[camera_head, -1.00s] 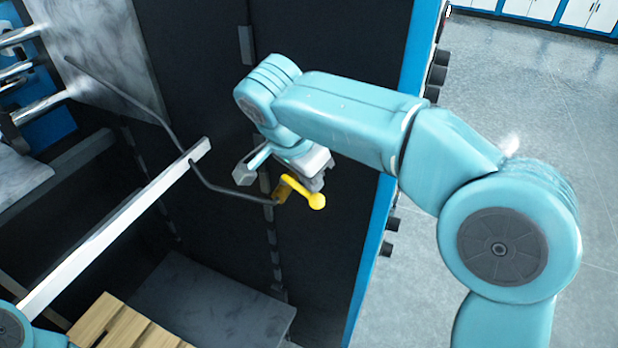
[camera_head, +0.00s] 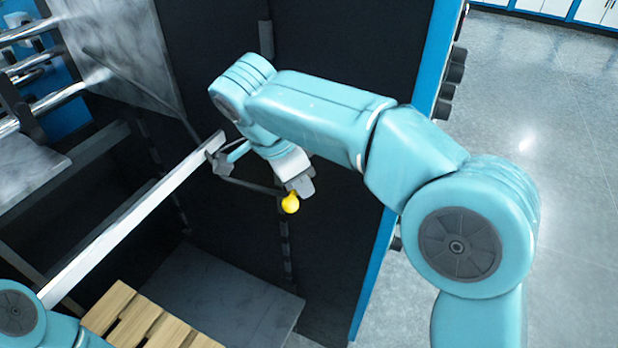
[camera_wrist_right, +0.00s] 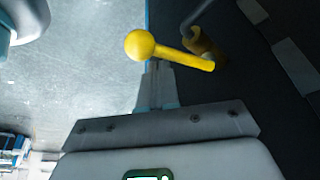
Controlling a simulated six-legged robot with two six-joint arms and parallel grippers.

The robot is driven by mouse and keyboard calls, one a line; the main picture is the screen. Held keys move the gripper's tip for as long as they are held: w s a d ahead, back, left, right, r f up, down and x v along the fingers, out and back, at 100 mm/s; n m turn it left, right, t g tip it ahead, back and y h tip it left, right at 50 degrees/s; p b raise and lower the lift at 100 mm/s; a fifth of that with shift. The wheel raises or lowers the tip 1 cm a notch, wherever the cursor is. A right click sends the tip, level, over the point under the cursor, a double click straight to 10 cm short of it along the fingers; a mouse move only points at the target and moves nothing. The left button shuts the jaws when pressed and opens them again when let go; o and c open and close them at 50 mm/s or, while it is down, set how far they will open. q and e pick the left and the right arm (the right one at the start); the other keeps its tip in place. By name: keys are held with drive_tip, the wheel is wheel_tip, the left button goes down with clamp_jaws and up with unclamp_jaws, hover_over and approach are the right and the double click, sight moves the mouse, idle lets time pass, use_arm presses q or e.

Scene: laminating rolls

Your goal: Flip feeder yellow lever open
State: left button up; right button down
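The yellow lever has a round ball knob (camera_head: 290,204) on a short arm, in front of the dark machine panel. In the head view the arm is mostly hidden behind the knob and gripper. In the right wrist view the lever (camera_wrist_right: 185,57) runs from its brass-coloured pivot at right to the ball at left. My right gripper (camera_head: 301,187) is right at the lever, just above the knob. In the right wrist view its fingers (camera_wrist_right: 157,75) look closed together, with the lever crossing before their tips; contact cannot be told. My left gripper is outside the views.
A bent dark rod (camera_head: 245,184) leads to the lever pivot. A pale bar (camera_head: 135,215) crosses at left, close to my right wrist. A wooden pallet (camera_head: 135,318) and grey plate (camera_head: 215,300) lie below. Open floor (camera_head: 540,150) is at right.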

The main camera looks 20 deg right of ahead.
drive_tip(key=shift+w+a, duration=0.3)
drive_tip(key=shift+a, duration=0.6)
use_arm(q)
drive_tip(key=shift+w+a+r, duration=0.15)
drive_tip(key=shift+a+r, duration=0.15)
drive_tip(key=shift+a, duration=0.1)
use_arm(e)
drive_tip(key=shift+w, duration=0.1)
use_arm(q)
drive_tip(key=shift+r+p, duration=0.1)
drive_tip(key=shift+p, duration=0.2)
use_arm(e)
drive_tip(key=shift+a+r, duration=0.1)
drive_tip(key=shift+a, duration=0.15)
